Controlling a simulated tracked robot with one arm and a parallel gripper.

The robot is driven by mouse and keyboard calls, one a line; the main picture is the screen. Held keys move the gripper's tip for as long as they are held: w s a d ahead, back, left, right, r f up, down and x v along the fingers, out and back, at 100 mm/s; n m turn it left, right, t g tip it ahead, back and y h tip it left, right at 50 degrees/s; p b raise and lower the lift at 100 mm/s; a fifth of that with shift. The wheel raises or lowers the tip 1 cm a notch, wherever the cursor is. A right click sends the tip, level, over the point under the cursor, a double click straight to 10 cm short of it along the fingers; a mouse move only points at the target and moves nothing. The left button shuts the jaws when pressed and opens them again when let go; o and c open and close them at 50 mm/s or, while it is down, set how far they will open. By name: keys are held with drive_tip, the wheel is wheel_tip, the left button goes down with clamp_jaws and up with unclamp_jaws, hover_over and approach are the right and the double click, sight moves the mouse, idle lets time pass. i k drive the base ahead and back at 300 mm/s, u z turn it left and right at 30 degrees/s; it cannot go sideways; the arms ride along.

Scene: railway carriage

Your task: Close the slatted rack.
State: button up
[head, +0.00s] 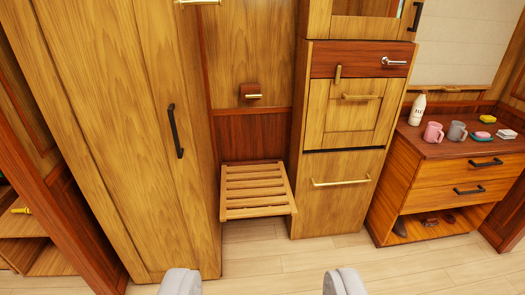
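The slatted rack (254,190) is a light wooden frame with several slats. It is folded down and sticks out roughly level from the dark red panel between the tall wardrobe and the cabinet column. Nothing lies on it. My gripper (262,285) shows at the bottom edge as two grey fingertips set wide apart. It is open and empty, in front of the rack and apart from it. The rest of the gripper is out of the picture.
A tall wardrobe (130,130) with a black handle stands left of the rack. A cabinet column (340,190) with brass handles stands right. A dresser (440,190) at the far right bears a bottle (417,111) and mugs (433,132). The floor (300,262) in front is clear.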

sight(225, 214)
drive_tip(key=u, duration=0.15)
drive_tip(key=i, duration=0.9)
drive_tip(key=z, duration=1.2)
drive_tip(key=k, duration=0.65)
drive_tip(key=u, duration=1.2)
drive_tip(key=i, duration=0.15)
drive_tip(key=u, duration=0.05)
